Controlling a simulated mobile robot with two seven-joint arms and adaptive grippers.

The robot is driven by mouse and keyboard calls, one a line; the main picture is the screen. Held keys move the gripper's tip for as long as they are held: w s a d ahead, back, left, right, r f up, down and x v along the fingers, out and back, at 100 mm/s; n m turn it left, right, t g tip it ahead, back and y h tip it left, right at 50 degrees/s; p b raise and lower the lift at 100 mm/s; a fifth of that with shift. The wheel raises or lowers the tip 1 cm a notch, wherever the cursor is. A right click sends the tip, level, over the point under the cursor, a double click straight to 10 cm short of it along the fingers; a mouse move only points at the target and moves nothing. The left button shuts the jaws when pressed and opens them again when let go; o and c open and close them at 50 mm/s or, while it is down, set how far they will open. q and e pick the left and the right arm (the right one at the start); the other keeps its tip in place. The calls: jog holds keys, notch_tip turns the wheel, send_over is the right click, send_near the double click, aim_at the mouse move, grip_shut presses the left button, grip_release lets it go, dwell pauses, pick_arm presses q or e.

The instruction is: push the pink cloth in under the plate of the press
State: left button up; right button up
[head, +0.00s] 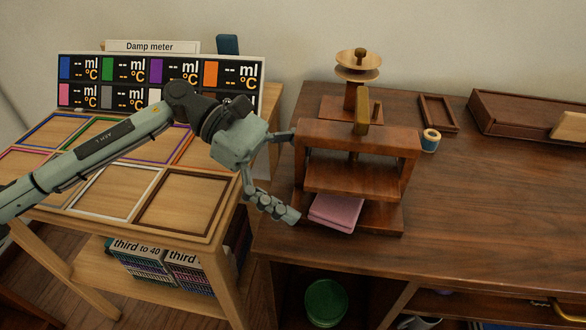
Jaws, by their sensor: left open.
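A wooden press (357,140) stands on the dark wooden top near its left end. Its plate (350,180) hangs raised between the posts, with a gap above the base (388,219). The pink cloth (336,211) lies folded flat on the front of the base. Its front part sticks out, and its back part is hidden by the plate. My left gripper (296,176) is open at the press's left side, with one finger by the upper frame and the lower finger just left of the cloth. I see nothing between its fingers. My right gripper is out of view.
A light table with coloured frames (186,202) and a damp meter board (110,82) stands at left. A thread spool (430,140), small tray (438,113) and flat wooden box (520,117) lie right of the press. The top's front right (490,240) is clear.

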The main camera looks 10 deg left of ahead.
pick_arm(q)
jog(key=shift+d, duration=0.1)
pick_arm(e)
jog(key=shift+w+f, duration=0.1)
pick_arm(q)
jog(key=shift+c, duration=0.5)
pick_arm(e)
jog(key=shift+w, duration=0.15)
